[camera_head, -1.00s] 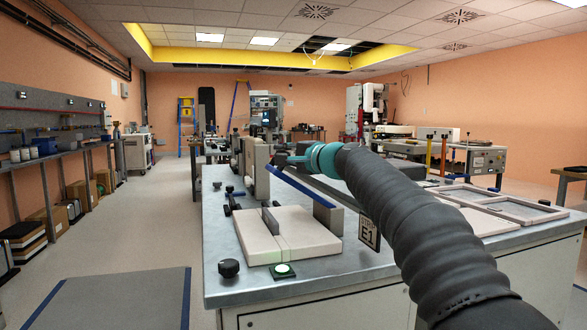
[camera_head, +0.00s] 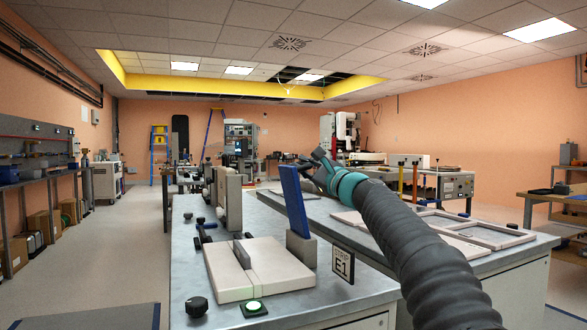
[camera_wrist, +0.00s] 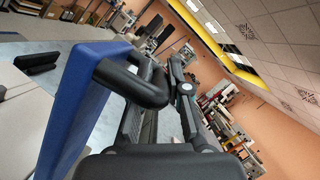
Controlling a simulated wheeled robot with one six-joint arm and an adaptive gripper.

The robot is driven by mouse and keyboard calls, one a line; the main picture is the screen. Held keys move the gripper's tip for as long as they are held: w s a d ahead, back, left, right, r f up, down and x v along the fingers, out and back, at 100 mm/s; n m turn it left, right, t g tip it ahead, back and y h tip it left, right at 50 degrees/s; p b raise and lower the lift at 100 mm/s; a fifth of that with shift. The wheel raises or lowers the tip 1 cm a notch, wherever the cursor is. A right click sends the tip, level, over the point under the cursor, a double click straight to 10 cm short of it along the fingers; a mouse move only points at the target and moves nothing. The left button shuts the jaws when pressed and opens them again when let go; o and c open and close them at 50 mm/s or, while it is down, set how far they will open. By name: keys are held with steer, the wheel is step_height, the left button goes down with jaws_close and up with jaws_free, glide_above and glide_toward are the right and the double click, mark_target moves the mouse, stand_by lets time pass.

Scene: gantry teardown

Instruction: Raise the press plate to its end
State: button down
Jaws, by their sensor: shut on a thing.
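The press plate (camera_head: 294,200) is a blue panel that stands steeply up from a grey block (camera_head: 301,247) beside the pale press bed (camera_head: 262,270) on the bench, leaning slightly left at its top. In the wrist view the blue plate (camera_wrist: 85,105) fills the left, with a black bar handle (camera_wrist: 135,83) on its face. My gripper (camera_head: 322,160) is at the plate's upper right side. It is shut on the handle, though the head view hardly shows the contact. In the wrist view my gripper (camera_wrist: 170,80) is partly dark against the handle.
A black knob (camera_head: 196,307) and a lit green button (camera_head: 254,307) sit at the bench's front edge. An E1 sign (camera_head: 343,264) stands right of the press. A grey upright block (camera_head: 229,200) stands behind the bed. Pale frames (camera_head: 480,232) lie on the bench at right.

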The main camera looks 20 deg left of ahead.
steer(key=shift+w+d+m, duration=0.35)
steer(key=shift+d+m, duration=0.05)
steer(key=shift+f, duration=0.1)
steer(key=c, duration=1.1)
jaws_free()
steer(key=shift+w+d, duration=0.15)
steer(key=shift+d, duration=0.05)
steer(key=shift+c, duration=0.2)
steer(key=shift+a, duration=0.1)
steer(key=shift+a, duration=0.1)
steer(key=shift+s, duration=0.2)
steer(key=v, duration=1.2)
